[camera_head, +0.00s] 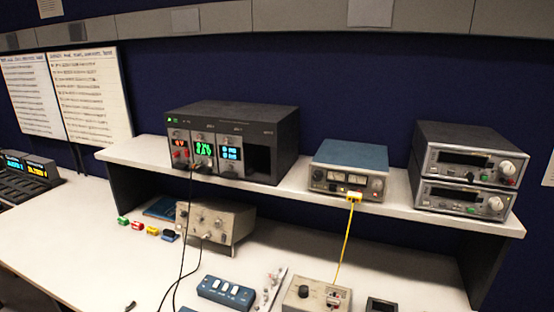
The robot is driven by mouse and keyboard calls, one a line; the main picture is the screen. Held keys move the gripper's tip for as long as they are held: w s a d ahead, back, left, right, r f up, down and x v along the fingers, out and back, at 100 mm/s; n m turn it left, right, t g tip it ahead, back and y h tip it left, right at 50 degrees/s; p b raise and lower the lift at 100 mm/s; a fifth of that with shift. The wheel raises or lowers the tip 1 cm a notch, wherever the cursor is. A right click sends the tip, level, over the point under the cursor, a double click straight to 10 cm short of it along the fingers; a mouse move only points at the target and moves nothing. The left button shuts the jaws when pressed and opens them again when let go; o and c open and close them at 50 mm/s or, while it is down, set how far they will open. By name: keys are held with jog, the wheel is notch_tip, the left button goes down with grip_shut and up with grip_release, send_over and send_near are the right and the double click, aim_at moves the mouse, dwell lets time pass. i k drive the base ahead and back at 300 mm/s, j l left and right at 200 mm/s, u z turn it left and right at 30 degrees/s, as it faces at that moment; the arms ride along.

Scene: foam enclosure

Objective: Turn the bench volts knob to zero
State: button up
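No readable label marks the bench volts knob, and I cannot tell which knob it is. A blue-topped unit (349,158) with two meters and knobs stands mid-shelf, a yellow cable (348,240) plugged into its front. A beige box (216,222) with several knobs sits under the shelf on the left. A small beige box (316,296) with a dark knob (303,291) is at the front of the bench. A black rack (235,135) with lit red, green and blue displays stands on the shelf's left. Knob settings are too small to read. My gripper is not in view.
Two stacked grey instruments (468,166) with knobs stand on the shelf (290,192) at right. A blue switch box (226,291) and small coloured blocks (137,226) lie on the bench. Black leads hang from the rack to the front.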

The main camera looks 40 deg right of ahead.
aim_at(317, 175)
jog(key=z, duration=1.25)
